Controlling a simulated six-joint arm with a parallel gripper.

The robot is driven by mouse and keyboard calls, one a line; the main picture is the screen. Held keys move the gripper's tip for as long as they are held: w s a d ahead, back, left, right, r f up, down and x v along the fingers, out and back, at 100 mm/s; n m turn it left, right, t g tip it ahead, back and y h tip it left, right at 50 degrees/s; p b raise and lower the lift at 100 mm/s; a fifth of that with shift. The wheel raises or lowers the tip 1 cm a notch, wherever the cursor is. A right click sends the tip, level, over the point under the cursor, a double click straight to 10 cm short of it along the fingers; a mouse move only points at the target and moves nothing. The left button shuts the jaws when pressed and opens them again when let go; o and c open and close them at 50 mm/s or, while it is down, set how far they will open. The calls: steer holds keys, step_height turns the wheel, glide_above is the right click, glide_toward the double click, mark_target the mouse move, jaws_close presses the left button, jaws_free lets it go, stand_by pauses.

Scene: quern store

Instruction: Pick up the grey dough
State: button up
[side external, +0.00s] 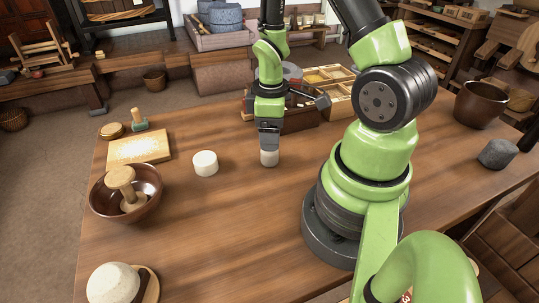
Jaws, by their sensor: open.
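A dark grey rounded lump (497,153) lies at the far right of the wooden table (230,230); it is the only plainly grey lump on the table, and I cannot tell for sure that it is the dough. My gripper (268,152) points down over the middle of the table, well to the left of that lump. A small pale off-white piece (269,158) shows right at its fingertips; whether it is between or behind the fingers is unclear. My gripper is open, though the finger gap is hard to see from here.
A white cylinder (205,163) stands left of my gripper. Further left are a floured board (139,148), a brown bowl (148,176) with a wooden tool, and a pale dome (113,284). A divided box (330,95) stands behind; a dark pot (480,103) is at right.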

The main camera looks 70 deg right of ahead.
mark_target(269, 153)
steer(key=shift+w+f, duration=0.1)
steer(key=shift+f, duration=3.3)
steer(key=c, duration=1)
